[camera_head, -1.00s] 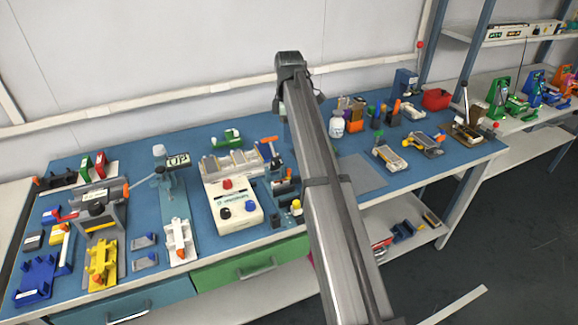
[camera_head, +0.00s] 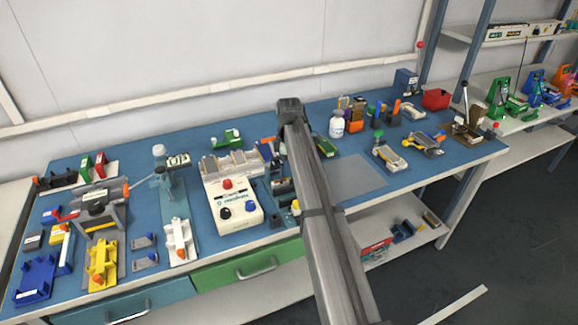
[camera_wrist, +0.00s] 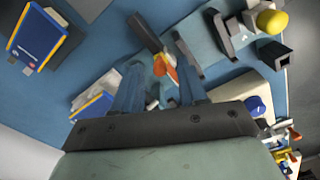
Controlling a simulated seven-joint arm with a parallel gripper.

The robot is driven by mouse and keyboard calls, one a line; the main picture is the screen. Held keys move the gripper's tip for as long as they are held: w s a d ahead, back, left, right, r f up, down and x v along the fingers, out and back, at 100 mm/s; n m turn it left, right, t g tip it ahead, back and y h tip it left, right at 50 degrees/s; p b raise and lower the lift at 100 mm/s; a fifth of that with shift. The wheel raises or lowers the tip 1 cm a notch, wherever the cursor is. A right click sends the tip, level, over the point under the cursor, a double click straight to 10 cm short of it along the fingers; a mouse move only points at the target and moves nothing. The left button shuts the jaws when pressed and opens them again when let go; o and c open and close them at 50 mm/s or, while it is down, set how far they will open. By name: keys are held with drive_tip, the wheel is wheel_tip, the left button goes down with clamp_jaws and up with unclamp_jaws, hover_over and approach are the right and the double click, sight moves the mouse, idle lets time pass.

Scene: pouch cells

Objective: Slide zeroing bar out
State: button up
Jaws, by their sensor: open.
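My gripper (camera_wrist: 160,88) shows in the wrist view with its two bluish fingers apart and nothing visible gripped. In the head view my arm hides it. A piece with an orange tip (camera_wrist: 165,68) lies beyond and between the fingertips. A dark bar (camera_wrist: 145,32) and a second dark upright piece (camera_wrist: 187,53) stand just past them, belonging to the small fixture (camera_wrist: 222,48) with a yellow knob (camera_wrist: 272,20). I cannot tell for sure which piece is the zeroing bar. In the head view the fixture (camera_head: 283,187) is partly hidden behind my arm.
A white instrument box (camera_head: 236,212) with red and dark knobs stands left of the fixture. A blue block with yellow edges (camera_wrist: 38,38) and a blue-and-white pack (camera_wrist: 95,103) lie nearby in the wrist view. A grey mat (camera_head: 358,176) to the right is clear.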

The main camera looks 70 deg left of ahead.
drive_tip(key=shift+f, duration=0.2)
drive_tip(key=shift+c, duration=0.3)
clamp_jaws()
idle(0.3)
